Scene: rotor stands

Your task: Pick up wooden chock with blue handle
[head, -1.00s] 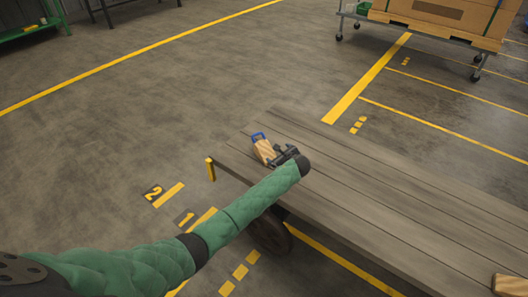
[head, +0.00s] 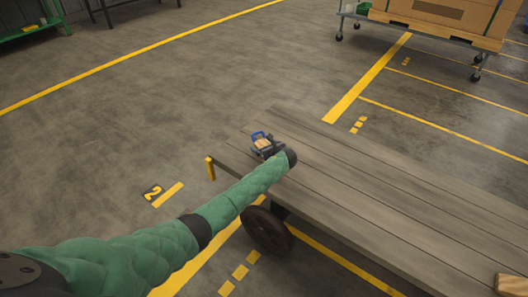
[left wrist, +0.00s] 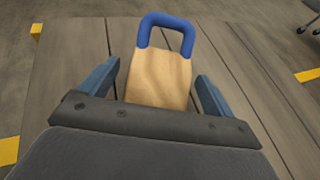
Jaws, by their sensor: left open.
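The wooden chock (left wrist: 158,80) lies on the grey plank deck of a cart (head: 350,190), near the deck's far left corner. Its blue handle (left wrist: 167,22) points away from my gripper. In the head view the chock (head: 263,143) is partly hidden by my gripper. My left gripper (head: 268,147) is at the chock. In the left wrist view its two fingers (left wrist: 156,82) stand open, one on each side of the wooden block, with a gap visible on each side. My right gripper is not in view.
Another wooden block (head: 511,285) lies at the deck's near right edge. A trolley with a large box (head: 440,15) stands at the back right. The floor to the left is clear.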

